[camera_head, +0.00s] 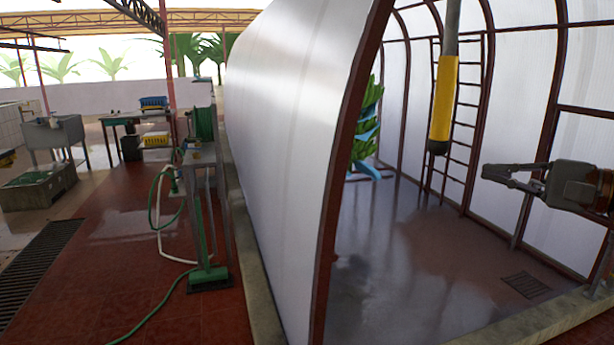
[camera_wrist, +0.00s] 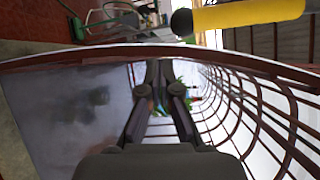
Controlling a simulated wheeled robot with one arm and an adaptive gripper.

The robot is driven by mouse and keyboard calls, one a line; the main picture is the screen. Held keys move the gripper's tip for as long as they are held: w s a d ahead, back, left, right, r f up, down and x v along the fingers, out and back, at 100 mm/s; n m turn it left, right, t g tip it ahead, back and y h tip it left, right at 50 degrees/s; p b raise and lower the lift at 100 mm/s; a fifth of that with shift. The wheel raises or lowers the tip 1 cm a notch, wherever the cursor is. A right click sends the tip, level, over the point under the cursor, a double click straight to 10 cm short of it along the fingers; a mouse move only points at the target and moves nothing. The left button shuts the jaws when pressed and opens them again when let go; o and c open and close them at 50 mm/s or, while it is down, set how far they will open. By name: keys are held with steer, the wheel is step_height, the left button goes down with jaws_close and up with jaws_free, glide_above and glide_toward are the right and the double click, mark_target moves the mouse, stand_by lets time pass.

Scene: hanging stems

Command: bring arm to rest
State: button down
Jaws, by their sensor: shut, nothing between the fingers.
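My gripper (camera_head: 486,176) is at the right of the head view, pointing left, inside the open end of the white tunnel (camera_head: 290,110). It is shut and holds nothing. In the wrist view its fingers (camera_wrist: 159,72) come together at the middle, with the tunnel's ribs behind them. A green bunch (camera_head: 368,120) with blue sheets hangs inside the tunnel, partly hidden by the front arch. In the wrist view green and blue show behind the fingers, mostly hidden.
A yellow sleeve on a grey rod (camera_head: 442,100) hangs left of my gripper. A ladder (camera_head: 468,95) stands behind it. A green-based stand with hoses (camera_head: 207,272) is left of the tunnel. A sink (camera_head: 53,135) stands at far left. The tunnel floor (camera_head: 420,250) is clear and looks wet.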

steer(key=s+a+f+n+g, duration=0.2)
steer(key=a+f+n+g, duration=0.35)
steer(key=a, duration=0.95)
steer(key=s+a+f+n+g+h, duration=0.1)
steer(key=s+a+f+g+h, duration=0.1)
steer(key=s+a+f, duration=0.3)
steer(key=s+a+f+g+h, duration=0.1)
steer(key=s+a+f+g, duration=0.15)
steer(key=f, duration=0.45)
steer(key=s+d+f+n+g+h+p, duration=0.1)
steer(key=s+d+f+n+g+h, duration=0.1)
steer(key=s+f, duration=0.5)
steer(key=s+d+f+n+g+h, duration=0.2)
steer(key=s+d+f+h, duration=0.2)
steer(key=s, duration=0.6)
step_height(320, 180, down, 4)
steer(key=h, duration=0.2)
steer(key=shift+s+r+n+g+h+p, duration=0.15)
steer(key=shift+s+n+g+h+p, duration=0.15)
steer(key=shift+s+n+h+p, duration=0.1)
